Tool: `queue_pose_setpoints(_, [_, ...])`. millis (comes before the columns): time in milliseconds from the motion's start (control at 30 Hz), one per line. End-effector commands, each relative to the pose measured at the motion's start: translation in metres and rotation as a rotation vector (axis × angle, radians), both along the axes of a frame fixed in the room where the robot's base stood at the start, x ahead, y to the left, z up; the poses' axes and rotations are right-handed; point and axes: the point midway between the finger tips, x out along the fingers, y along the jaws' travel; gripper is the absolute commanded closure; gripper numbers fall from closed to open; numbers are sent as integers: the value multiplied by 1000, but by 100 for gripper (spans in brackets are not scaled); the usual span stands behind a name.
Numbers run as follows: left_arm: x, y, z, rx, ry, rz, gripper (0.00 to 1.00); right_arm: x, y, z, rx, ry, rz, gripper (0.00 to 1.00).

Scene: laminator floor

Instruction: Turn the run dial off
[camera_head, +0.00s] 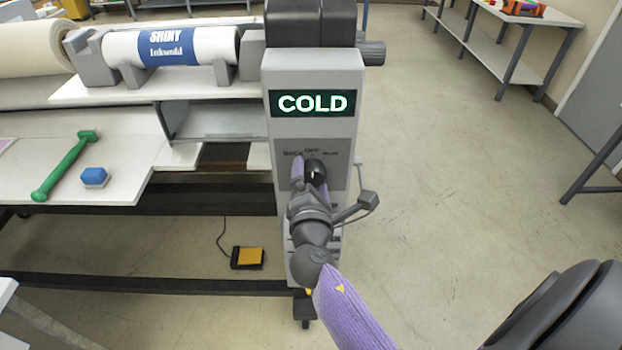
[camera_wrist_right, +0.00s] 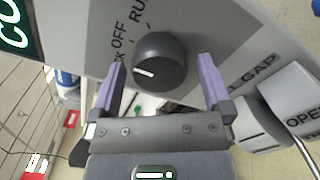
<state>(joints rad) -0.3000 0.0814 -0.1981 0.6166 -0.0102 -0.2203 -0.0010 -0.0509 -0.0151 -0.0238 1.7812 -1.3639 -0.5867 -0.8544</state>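The run dial (camera_wrist_right: 160,60) is a round dark knob on the laminator's grey end panel (camera_head: 345,178). In the right wrist view its white mark points left, toward the OFF and BACK side and away from RUN. I cannot tell exactly which label it meets. In the head view the dial (camera_head: 315,170) is partly hidden by my right gripper (camera_head: 308,174). In the wrist view the right gripper (camera_wrist_right: 164,84) is open, with one purple finger on each side of the dial and visible gaps. My left gripper is not in view.
A lit COLD display (camera_head: 313,103) is above the dial. A lever (camera_head: 357,207) sticks out right of the gripper. A green hammer-like tool (camera_head: 66,165) and blue block (camera_head: 94,177) lie on the left table. A yellow pedal (camera_head: 248,257) is on the floor.

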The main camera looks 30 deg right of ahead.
Motion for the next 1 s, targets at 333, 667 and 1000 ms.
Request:
queue_pose_setpoints(333, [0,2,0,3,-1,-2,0,-22,13,-1,2,3,0,0])
queue_pose_setpoints(667, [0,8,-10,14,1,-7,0,-80,49,-2,1,2,0,0])
queue_pose_setpoints(1000, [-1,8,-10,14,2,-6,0,-85,52,0,0,0,0,0])
